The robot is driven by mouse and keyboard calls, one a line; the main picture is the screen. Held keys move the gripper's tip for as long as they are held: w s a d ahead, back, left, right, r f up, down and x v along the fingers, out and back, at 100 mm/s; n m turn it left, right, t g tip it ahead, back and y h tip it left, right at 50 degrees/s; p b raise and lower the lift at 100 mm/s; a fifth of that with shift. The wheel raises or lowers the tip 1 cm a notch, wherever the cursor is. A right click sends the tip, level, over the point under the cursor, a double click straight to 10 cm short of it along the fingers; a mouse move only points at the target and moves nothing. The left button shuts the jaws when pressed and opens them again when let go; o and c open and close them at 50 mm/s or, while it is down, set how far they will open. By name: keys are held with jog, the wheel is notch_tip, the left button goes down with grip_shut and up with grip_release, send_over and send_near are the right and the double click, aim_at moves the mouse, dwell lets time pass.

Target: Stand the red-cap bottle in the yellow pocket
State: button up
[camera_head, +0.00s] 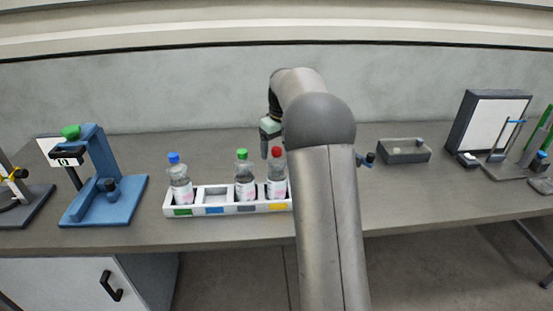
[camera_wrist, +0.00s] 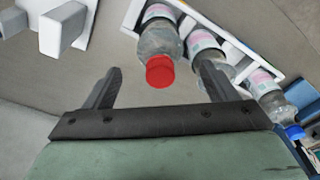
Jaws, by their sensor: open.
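The red-cap bottle (camera_head: 277,178) stands upright in the rack's right-end pocket, above the yellow label (camera_head: 279,207). Its base is hidden by the rack wall. My gripper (camera_head: 268,152) is open and empty, just behind and above this bottle, partly hidden by my arm. In the wrist view the red cap (camera_wrist: 160,71) shows between the two spread fingers (camera_wrist: 160,78), touching neither as far as I can tell. The white rack (camera_head: 228,209) has a row of pockets with green, blue, grey and yellow labels.
A green-cap bottle (camera_head: 243,178) stands in the grey pocket, close beside the red-cap one. A blue-cap bottle (camera_head: 180,182) stands in the green pocket; the blue pocket (camera_head: 215,198) is empty. A blue device (camera_head: 100,190) stands left, a grey tray (camera_head: 404,152) right.

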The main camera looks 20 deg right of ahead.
jog(key=r, duration=0.5)
jog(key=shift+s+d+r, duration=0.1)
jog(key=shift+s+r, duration=0.2)
jog(key=shift+r, duration=0.4)
jog(key=shift+s+a, duration=0.2)
jog(key=s+a+f+m, duration=0.1)
jog(key=s+a, duration=0.6)
jog(key=s, duration=0.2)
jog(key=s+a+m, duration=0.1)
jog(key=s+a, duration=0.5)
jog(key=s, duration=0.3)
jog(key=s+a+f, duration=0.2)
jog(key=s+f, duration=0.2)
jog(key=s, duration=0.5)
jog(key=s+a+f, duration=0.3)
jog(key=s+f, duration=0.2)
jog(key=s, duration=0.4)
jog(key=shift+s+a+m+g, duration=0.2)
jog(key=shift+m+g, duration=0.1)
jog(key=shift+m, duration=0.1)
